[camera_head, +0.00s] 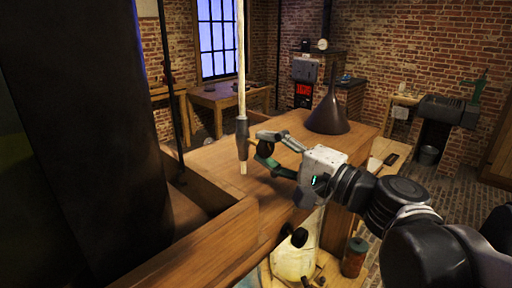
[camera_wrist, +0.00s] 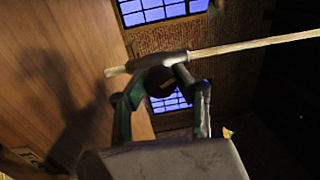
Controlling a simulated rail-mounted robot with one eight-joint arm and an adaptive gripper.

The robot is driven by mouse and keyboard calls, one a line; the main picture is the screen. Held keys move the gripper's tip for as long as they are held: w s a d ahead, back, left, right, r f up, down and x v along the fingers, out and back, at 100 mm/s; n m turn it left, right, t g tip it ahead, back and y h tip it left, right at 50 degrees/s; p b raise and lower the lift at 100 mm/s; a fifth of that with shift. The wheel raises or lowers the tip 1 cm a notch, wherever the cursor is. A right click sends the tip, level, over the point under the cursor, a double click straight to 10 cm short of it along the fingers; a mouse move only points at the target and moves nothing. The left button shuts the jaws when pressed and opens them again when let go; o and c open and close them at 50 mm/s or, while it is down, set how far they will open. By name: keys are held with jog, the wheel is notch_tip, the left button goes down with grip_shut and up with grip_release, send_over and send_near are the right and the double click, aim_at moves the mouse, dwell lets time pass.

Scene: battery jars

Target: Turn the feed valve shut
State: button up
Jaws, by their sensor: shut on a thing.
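A pale upright pipe (camera_head: 241,70) hangs over the bench with a dark grey fitting near its lower end, which looks like the feed valve (camera_head: 242,138). In the wrist view the pipe (camera_wrist: 250,44) runs sideways through the fitting. A dark round knob with a pale stripe (camera_wrist: 165,82) faces my wrist camera. My gripper (camera_head: 264,144) reaches the valve from the right. Its green and grey fingers (camera_wrist: 158,80) stand on both sides of the knob and are shut on it. The fingertips partly hide the fitting, and the exact contact is hard to see.
A dark cone-shaped funnel (camera_head: 329,112) stands on the wooden bench (camera_head: 215,165) behind my gripper. A low wooden wall (camera_head: 200,238) edges the near side. A cream vessel (camera_head: 292,262) and a rusty jar (camera_head: 354,257) stand in front, below my arm.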

jog(key=m, duration=0.5)
jog(key=shift+m+t, duration=0.3)
jog(key=shift+m, duration=0.1)
dwell(0.3)
jog(key=o, duration=1.2)
jog(key=shift+s+d, duration=0.1)
jog(key=shift+v, duration=5.9)
jog(key=shift+r, duration=0.2)
